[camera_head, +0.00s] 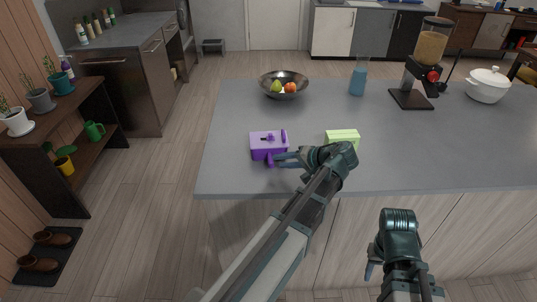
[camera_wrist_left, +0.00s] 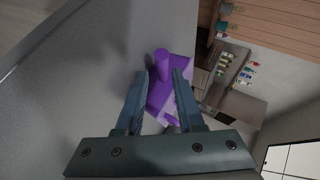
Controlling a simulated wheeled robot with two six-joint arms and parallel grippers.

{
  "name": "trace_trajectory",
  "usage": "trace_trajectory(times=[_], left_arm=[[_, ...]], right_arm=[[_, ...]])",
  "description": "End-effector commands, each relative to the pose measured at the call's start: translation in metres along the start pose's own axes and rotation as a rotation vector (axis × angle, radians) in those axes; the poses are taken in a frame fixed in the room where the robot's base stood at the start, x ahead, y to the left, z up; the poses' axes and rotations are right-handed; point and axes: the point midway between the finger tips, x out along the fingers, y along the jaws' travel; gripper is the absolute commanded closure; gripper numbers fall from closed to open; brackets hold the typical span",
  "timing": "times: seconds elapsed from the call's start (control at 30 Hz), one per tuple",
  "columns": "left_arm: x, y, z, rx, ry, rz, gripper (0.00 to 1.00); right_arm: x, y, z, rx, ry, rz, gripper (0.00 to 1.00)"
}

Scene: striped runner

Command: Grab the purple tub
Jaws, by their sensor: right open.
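The purple tub (camera_head: 263,142) sits on the grey counter near its front left, with a lid and purple parts sticking out. My left gripper (camera_head: 275,159) is at the tub's front right side. In the left wrist view its fingers (camera_wrist_left: 160,78) are apart, with the purple tub (camera_wrist_left: 160,95) showing between and beyond them. A round purple part (camera_wrist_left: 162,65) of the tub lies between the fingertips; I cannot tell whether they touch it. My right gripper (camera_head: 372,271) is open and empty, low in front of the counter.
A light green block (camera_head: 343,135) stands right of the tub, close behind my left wrist. The counter's (camera_head: 430,150) right front is clear.

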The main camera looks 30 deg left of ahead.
Motion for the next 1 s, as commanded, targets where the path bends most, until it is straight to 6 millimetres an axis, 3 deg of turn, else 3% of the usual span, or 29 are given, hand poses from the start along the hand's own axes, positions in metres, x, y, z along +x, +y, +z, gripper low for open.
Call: trace_trajectory(times=[0.27, 0.6, 0.83, 0.87, 1.0], left_arm=[[0.007, 0.0, 0.001, 0.0, 0.0, 0.0, 0.63], [0.051, -0.001, 0.005, 0.0, -0.002, 0.0, 0.63], [0.053, -0.004, 0.004, 0.001, 0.001, 0.001, 0.63], [0.053, -0.004, 0.004, 0.001, 0.001, 0.0, 0.65], [0.053, -0.004, 0.004, 0.001, 0.001, 0.0, 0.9]], right_arm=[[0.004, 0.0, 0.0, 0.0, 0.0, 0.0, 0.53], [0.027, -0.003, -0.002, 0.0, 0.0, 0.0, 0.53], [0.025, -0.002, -0.002, 0.0, 0.0, 0.0, 0.53], [0.025, -0.002, -0.002, 0.0, 0.0, 0.0, 0.53], [0.025, -0.002, -0.002, 0.0, 0.0, 0.0, 0.53]])
